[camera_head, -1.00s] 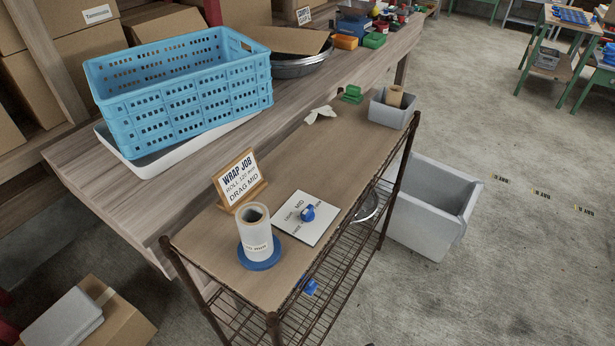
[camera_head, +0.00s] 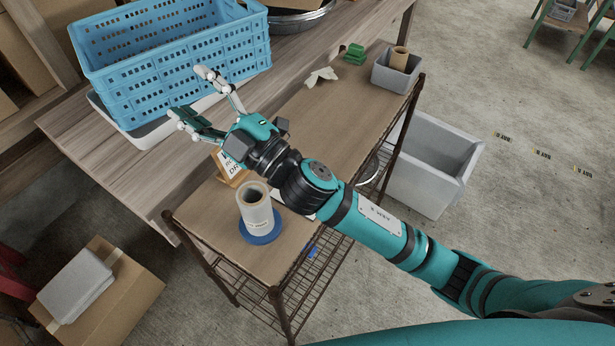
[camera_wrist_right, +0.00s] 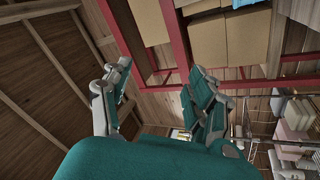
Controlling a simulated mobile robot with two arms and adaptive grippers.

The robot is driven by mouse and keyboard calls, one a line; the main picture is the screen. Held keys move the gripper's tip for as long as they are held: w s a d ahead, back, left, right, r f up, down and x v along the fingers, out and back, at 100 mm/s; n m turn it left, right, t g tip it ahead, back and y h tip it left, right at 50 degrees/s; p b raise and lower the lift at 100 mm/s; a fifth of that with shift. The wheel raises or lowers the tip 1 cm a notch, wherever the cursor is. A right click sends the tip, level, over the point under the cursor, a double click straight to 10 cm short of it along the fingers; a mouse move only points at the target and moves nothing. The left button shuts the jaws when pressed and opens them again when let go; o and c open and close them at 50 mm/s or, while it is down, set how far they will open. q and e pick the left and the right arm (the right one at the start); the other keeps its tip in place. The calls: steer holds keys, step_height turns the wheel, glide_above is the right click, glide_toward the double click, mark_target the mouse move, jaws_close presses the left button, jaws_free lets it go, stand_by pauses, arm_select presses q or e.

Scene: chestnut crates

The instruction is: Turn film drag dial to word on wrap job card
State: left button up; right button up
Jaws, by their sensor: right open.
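My right gripper (camera_head: 196,100) is open and empty, above the wooden bench beside the blue crate; its open fingers also show in the right wrist view (camera_wrist_right: 155,105). My right arm crosses the cart top and hides the dial and most of its white plate (camera_head: 305,213). Only part of the wrap job card (camera_head: 232,168) shows behind the arm; its wording is mostly covered. The film roll (camera_head: 257,208) stands upright on a blue round base (camera_head: 261,228) at the near end of the cart. My left gripper is not in view.
The blue crate (camera_head: 165,62) sits in a white tray (camera_head: 150,134) on the bench. A grey bin (camera_head: 393,73) and green blocks (camera_head: 355,52) stand at the cart's far end. A grey tub (camera_head: 432,165) is on the floor. The middle of the cart top (camera_head: 315,113) is mostly clear.

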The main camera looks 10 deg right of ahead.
steer(key=s+a+n+g+y, duration=0.4)
steer(key=s+a+n+g, duration=0.6)
steer(key=n+g, duration=0.85)
steer(key=d+f+n+h, duration=0.3)
steer(key=f+n+h, duration=0.35)
steer(key=f, duration=0.25)
steer(key=w+d+f+t+h, duration=0.1)
steer(key=w+d+f+h, duration=0.1)
steer(key=w+d+h, duration=0.75)
steer(key=w+d+f+t+h, duration=0.2)
steer(key=w+d+h, duration=0.15)
steer(key=d, duration=1.15)
steer(key=f+p, duration=0.2)
steer(key=f, duration=0.3)
steer(key=f+p, duration=0.2)
steer(key=f, duration=0.3)
steer(key=f+p, duration=0.1)
steer(key=f, duration=0.4)
steer(key=shift+s+f+p, duration=0.15)
steer(key=shift+s+p, duration=0.15)
steer(key=shift+p, duration=0.1)
steer(key=shift+f, duration=0.7)
